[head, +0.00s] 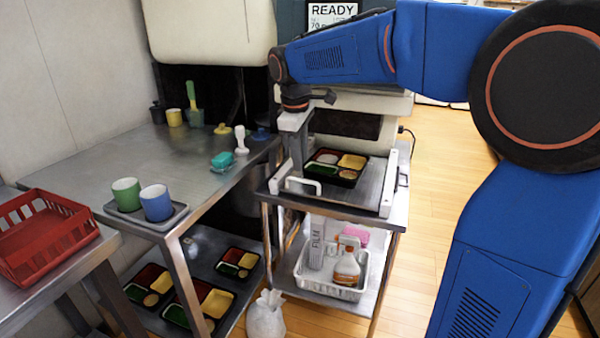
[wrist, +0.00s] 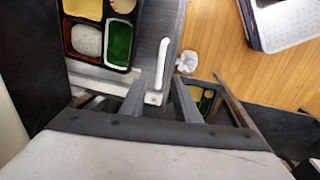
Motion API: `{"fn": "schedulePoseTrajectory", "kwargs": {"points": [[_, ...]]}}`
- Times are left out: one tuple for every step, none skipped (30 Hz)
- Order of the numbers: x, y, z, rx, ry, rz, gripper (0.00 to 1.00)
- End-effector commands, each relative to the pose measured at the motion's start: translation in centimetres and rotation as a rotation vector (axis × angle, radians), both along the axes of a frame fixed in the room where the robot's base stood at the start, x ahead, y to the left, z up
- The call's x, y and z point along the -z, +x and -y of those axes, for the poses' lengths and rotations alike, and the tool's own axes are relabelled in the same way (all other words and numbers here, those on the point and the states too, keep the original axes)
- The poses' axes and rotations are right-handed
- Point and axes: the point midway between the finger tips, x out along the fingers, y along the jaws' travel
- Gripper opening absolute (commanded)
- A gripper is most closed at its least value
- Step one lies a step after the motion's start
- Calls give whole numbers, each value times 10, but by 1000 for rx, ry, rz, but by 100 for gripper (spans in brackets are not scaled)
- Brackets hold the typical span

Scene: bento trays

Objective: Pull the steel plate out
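The steel plate (head: 343,195) lies flat on top of the cart, between two white side rails. A white bar handle (head: 303,183) is at its front left; the handle also shows in the wrist view (wrist: 164,62). A black and red bento tray (head: 335,167) with filled compartments sits on the plate; its corner shows in the wrist view (wrist: 102,30). My gripper (head: 298,165) points down by the left end of the handle. In the wrist view my gripper (wrist: 160,92) has its fingers apart, with the handle's near end showing between them. Contact cannot be told.
A cream machine (head: 350,122) stands behind the plate. The right side rail (head: 389,183) borders the plate. Below is a white basket (head: 331,278) with bottles. A steel counter (head: 150,165) with cups and tools stands left. The wooden floor right of the cart is clear.

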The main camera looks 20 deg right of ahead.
Motion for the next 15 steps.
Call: {"fn": "schedulePoseTrajectory", "kwargs": {"points": [[7,1,1,1,0,-3,29],[11,1,2,1,0,-3,29],[17,2,2,1,0,-3,29],[22,3,3,1,0,-3,29],[26,3,3,2,-1,-3,29],[32,4,4,1,0,-3,29],[36,5,4,1,0,-3,29],[40,5,5,2,0,-4,29],[44,6,5,1,0,-3,29],[48,7,6,1,1,-2,29],[50,8,6,1,1,-2,29],[54,8,6,1,0,-3,29],[56,8,7,1,0,-3,29],[58,8,7,1,1,-2,29],[59,9,7,1,0,-1,29]]}}
